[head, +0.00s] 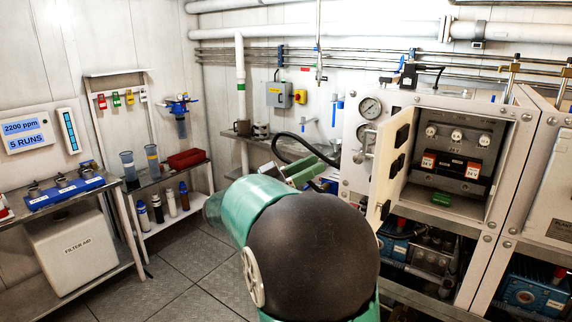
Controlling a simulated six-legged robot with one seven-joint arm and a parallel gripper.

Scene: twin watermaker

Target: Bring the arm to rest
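My arm fills the lower middle of the head view, a large black and teal link (305,240) close to the camera. Beyond it a green end part, which looks like my gripper (303,174), shows just above the link, in front of the back wall and left of the open cabinet. Its fingers are too small and partly hidden, so I cannot tell whether they are open or shut. No held object can be made out.
The cabinet (340,133) at right has its door (393,165) swung open toward my arm. A green block (441,198) lies inside. At left stand a bench (75,198) with a FILTER AID box (78,248) and a bottle shelf (181,216). The floor (190,285) between is clear.

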